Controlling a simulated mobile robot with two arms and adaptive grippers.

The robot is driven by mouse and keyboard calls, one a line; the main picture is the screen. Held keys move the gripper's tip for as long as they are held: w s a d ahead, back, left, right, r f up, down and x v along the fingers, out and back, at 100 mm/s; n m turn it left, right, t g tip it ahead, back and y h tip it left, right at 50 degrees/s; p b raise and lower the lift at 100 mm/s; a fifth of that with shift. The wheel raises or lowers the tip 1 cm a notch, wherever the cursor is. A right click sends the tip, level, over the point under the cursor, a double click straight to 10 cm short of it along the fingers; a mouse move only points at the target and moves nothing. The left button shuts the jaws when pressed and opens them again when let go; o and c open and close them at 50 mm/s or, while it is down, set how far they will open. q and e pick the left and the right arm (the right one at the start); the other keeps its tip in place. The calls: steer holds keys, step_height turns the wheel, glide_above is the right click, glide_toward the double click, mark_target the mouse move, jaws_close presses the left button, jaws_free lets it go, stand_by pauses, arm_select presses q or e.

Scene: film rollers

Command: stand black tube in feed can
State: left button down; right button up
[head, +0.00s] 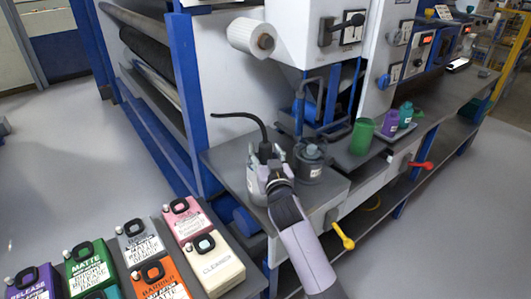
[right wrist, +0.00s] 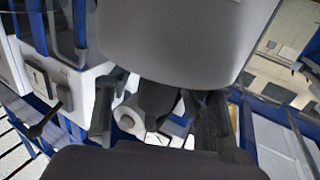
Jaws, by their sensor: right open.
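A black tube (head: 243,117) shows in the head view, its upper part bent over to the left. Its lower end drops behind my right gripper (head: 266,165), so I cannot tell whether it is inside a can. A pale labelled can (head: 253,185) stands on the bench, partly hidden by that gripper. A grey lidded can (head: 310,166) stands just to its right. I cannot tell which one is the feed can. My right gripper is open at the pale can and the tube's lower part. In the right wrist view its fingers (right wrist: 160,118) are spread. My left gripper is not in view.
Several labelled jugs (head: 139,240) stand at the lower left. A green cup (head: 361,137) and purple (head: 390,123) and teal (head: 405,116) bottles stand right of the cans. A white roll (head: 250,37) juts out above. A yellow-handled valve (head: 343,237) projects from the bench front.

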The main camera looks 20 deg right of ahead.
steer(key=shift+s+f, duration=0.15)
steer(key=shift+s, duration=0.3)
steer(key=s+a, duration=0.1)
steer(key=s, duration=1)
steer(key=s+d+f+g, duration=0.3)
steer(key=s+f+g, duration=0.4)
steer(key=s+f, duration=0.55)
steer(key=s+f+n+g+y, duration=0.1)
steer(key=s+f+g, duration=0.15)
steer(key=s, duration=0.35)
steer(key=s+a+f+n+g, duration=0.1)
steer(key=s+f+g, duration=0.15)
steer(key=s, duration=0.25)
steer(key=s+f+n+g+y, duration=0.1)
steer(key=s+f+g, duration=0.15)
steer(key=s, duration=0.35)
step_height(320, 180, down, 26)
steer(key=s+f+g, duration=0.1)
steer(key=s, duration=0.1)
steer(key=s+d+f+g, duration=0.1)
steer(key=s+d+f, duration=0.1)
steer(key=s+f, duration=1.4)
steer(key=shift+s+d, duration=0.3)
steer(key=shift+s, duration=0.15)
